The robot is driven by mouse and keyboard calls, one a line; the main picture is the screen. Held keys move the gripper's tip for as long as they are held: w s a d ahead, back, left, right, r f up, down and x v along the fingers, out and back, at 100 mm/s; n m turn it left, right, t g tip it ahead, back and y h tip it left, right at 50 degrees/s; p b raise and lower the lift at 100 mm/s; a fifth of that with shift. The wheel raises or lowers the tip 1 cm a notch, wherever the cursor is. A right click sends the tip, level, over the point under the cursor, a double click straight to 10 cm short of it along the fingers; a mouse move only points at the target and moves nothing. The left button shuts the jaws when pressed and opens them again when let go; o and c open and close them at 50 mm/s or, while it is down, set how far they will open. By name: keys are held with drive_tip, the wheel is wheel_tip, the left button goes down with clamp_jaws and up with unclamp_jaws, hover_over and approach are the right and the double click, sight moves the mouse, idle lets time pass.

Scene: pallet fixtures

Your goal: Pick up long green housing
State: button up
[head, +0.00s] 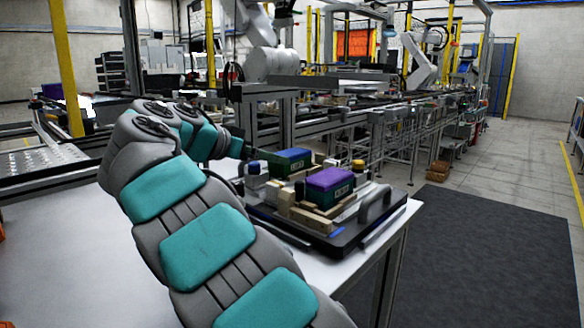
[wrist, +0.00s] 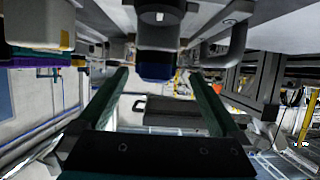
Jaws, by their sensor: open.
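Two box-shaped housings with dark green sides stand on the pallet fixture (head: 330,243) in the head view. I cannot tell which is the long one. My gripper (wrist: 160,74) is open, with green fingers spread apart and nothing visibly held. In the head view my arm mostly hides it, behind and left of the housings.
A dark blue-ended block (wrist: 155,70) shows beyond my fingertips, apparently apart from them. Wooden blocks (head: 310,219) and a grey handle (head: 376,204) sit around the housings. The white table (head: 80,250) is clear at left. A conveyor line (head: 400,115) stands behind.

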sight(277, 171)
drive_tip(key=shift+d+r+p+x, duration=0.1)
drive_tip(key=shift+d+p+x, duration=0.15)
drive_tip(key=shift+x, duration=1)
drive_tip(key=shift+d+r+p+x, duration=0.1)
drive_tip(key=shift+p+x, duration=0.2)
drive_tip(key=shift+x, duration=0.95)
drive_tip(key=shift+s, duration=0.15)
drive_tip(key=c, duration=1.5)
